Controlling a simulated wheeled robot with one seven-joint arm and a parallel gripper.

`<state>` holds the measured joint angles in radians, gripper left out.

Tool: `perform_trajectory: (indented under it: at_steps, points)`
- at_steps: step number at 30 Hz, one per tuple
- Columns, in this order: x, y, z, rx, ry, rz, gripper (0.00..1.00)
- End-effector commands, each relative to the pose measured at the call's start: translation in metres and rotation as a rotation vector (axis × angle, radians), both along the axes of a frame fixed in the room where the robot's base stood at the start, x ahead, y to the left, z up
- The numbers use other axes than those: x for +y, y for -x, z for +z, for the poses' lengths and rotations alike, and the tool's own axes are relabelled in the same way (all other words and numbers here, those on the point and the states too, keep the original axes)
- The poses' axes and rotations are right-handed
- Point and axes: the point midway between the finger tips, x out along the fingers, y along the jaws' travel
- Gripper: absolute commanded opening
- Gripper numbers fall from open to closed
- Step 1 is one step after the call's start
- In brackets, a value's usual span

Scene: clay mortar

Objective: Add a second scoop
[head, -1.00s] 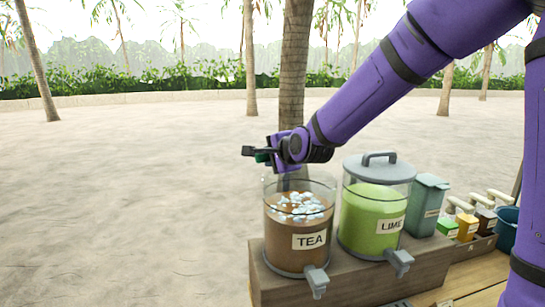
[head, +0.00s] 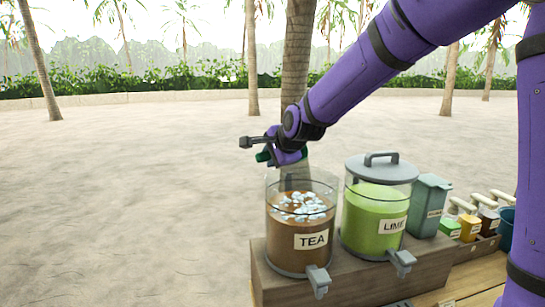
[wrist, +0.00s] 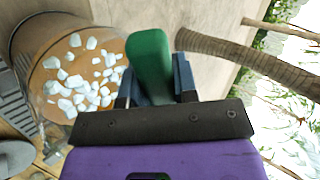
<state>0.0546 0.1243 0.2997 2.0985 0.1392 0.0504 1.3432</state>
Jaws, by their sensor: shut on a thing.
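The tea dispenser (head: 298,235) is a clear round jar of brown tea, without a lid on it. Several white ice cubes (head: 303,206) float on top; the ice also shows at the left of the wrist view (wrist: 85,80). My gripper (head: 272,156) is above the back of the tea dispenser's open rim. In the wrist view my gripper (wrist: 155,82) is shut on a green piece (wrist: 150,62) that looks like a handle. Its end shows as a small green patch in the head view. I cannot see a scoop bowl or whether it holds anything.
The lime dispenser (head: 375,215) with a grey lid stands right of the tea on a wooden block (head: 345,288). A grey-green bin (head: 429,205), small coloured containers (head: 468,226) and a blue tub (head: 507,228) are further right. Open sand lies left.

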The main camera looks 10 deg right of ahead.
Motion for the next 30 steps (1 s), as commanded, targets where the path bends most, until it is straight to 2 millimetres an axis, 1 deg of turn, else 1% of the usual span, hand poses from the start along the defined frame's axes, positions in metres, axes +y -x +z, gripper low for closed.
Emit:
perform_trajectory:
  at_steps: [4,24,30]
  points:
    - [0.0021,-0.0010,0.0012,0.035,0.014,0.003,0.00]
    - [0.0017,-0.0061,-0.0032,0.534,0.190,-0.001,0.00]
    - [0.0017,-0.0049,0.0058,0.671,0.238,-0.001,0.00]
